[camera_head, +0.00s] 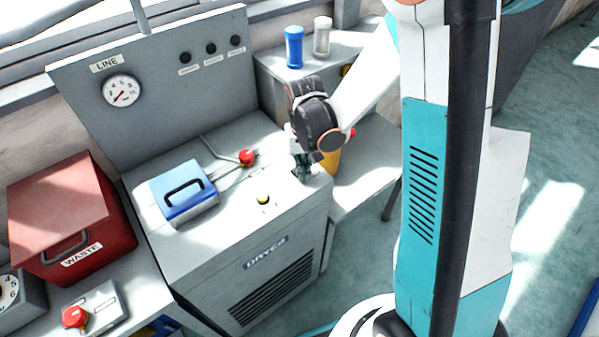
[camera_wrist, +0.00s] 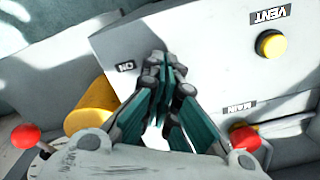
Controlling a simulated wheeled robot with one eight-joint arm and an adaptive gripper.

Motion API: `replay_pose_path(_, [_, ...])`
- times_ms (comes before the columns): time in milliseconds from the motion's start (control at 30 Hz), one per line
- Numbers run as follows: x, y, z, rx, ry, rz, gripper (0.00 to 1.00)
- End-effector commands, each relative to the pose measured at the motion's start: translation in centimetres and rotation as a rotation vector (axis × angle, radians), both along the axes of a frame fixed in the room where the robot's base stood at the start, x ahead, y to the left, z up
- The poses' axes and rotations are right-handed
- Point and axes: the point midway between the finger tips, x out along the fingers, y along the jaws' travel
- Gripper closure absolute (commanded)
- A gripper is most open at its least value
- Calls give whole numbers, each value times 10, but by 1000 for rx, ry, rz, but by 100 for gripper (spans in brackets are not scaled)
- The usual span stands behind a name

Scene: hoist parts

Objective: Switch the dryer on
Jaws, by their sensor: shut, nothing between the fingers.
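The dryer (camera_head: 284,225) is a grey cabinet with a DRYER label and a vent grille on its front. My gripper (camera_head: 302,176) points down at the right end of its top. In the wrist view my gripper (camera_wrist: 160,68) is shut and empty, its fingertips close to the dryer's top panel (camera_wrist: 205,70). The switch itself is not visible, perhaps hidden by the fingers. I cannot tell whether the fingertips touch the panel.
A blue box (camera_head: 184,192) with a handle stands on the dryer's left. A yellow cylinder (camera_wrist: 92,106) is beside the dryer. A red WASTE bin (camera_head: 70,215) stands further left.

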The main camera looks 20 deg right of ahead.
Motion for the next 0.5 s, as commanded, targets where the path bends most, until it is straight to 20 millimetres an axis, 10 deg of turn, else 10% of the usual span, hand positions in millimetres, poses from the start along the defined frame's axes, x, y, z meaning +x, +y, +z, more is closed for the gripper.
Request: replay_pose_path(500, [0,0,-3,0,0,0,100])
